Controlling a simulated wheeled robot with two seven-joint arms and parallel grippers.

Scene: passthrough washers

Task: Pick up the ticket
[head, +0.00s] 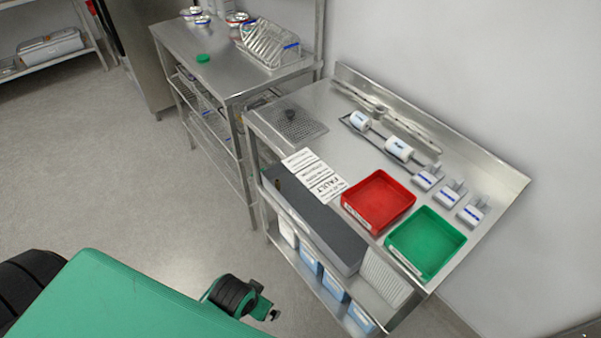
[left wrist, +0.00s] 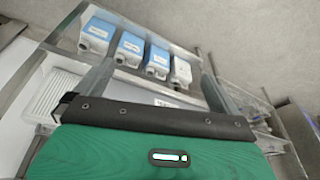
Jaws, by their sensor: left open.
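White printed paper slips lie flat on the steel table in the head view, near its front left edge. One with large lettering that seems to read FAULT (head: 324,184) lies among smaller slips (head: 298,160); which one is the ticket I cannot tell. My left arm comes in from the lower left, well short of the table. In the left wrist view my left gripper (left wrist: 158,80) is open, its two fingers apart with nothing between them. It faces the lower shelf. My right gripper is not in view.
A red tray (head: 379,201) and a green tray (head: 427,242) stand right of the slips. White rolls (head: 398,150) sit behind. A grey panel (head: 315,217) runs along the front below the slips. Blue-and-white containers (left wrist: 128,48) stand on the lower shelf. The floor at left is clear.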

